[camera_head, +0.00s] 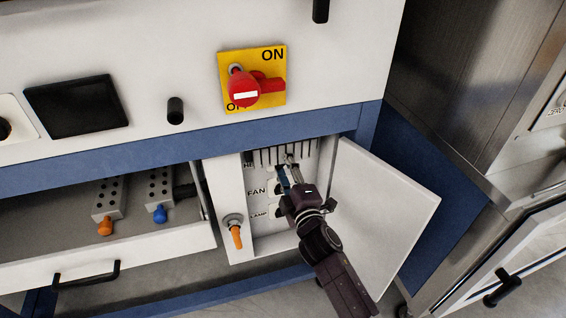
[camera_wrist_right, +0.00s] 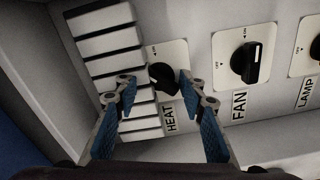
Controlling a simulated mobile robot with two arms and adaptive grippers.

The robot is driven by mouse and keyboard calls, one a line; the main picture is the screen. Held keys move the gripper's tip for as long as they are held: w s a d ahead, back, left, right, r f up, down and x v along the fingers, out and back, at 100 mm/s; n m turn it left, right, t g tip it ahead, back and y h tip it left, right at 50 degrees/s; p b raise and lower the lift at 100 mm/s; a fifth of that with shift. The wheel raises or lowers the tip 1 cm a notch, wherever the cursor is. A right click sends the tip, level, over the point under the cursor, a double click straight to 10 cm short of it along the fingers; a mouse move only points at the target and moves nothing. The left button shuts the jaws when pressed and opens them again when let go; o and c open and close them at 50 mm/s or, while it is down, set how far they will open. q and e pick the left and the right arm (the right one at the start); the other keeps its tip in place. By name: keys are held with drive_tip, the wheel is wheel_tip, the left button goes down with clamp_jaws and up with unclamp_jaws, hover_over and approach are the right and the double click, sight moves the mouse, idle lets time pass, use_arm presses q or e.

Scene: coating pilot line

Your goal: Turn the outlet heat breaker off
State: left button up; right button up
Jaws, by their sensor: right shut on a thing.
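The HEAT breaker knob (camera_wrist_right: 163,77) is a black rotary knob on a white plate marked HEAT, in the right wrist view. It sits between the two blue-padded fingers of my right gripper (camera_wrist_right: 154,84), which is shut on it. The right fingertip covers part of the knob, and its exact angle is hard to read. In the head view my right gripper (camera_head: 285,174) reaches into the open breaker box (camera_head: 232,192) and hides the HEAT knob and most of its label. My left gripper is not in view.
The FAN knob (camera_wrist_right: 243,64) and LAMP knob (camera_wrist_right: 316,48) are beside HEAT. White slats (camera_wrist_right: 104,42) lie on its other side. The box door (camera_head: 385,205) stands open at right. A red main switch (camera_head: 243,90) is above; an orange-handled latch (camera_head: 236,236) is at left.

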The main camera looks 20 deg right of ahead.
idle(0.3)
drive_tip(key=shift+n, duration=1.4)
drive_tip(key=n+p, duration=0.1)
drive_tip(key=n, duration=0.4)
drive_tip(key=shift+n, duration=0.3)
drive_tip(key=o, duration=1.4)
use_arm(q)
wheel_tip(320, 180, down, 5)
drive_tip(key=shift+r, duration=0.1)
use_arm(e)
drive_tip(key=shift+o, duration=0.2)
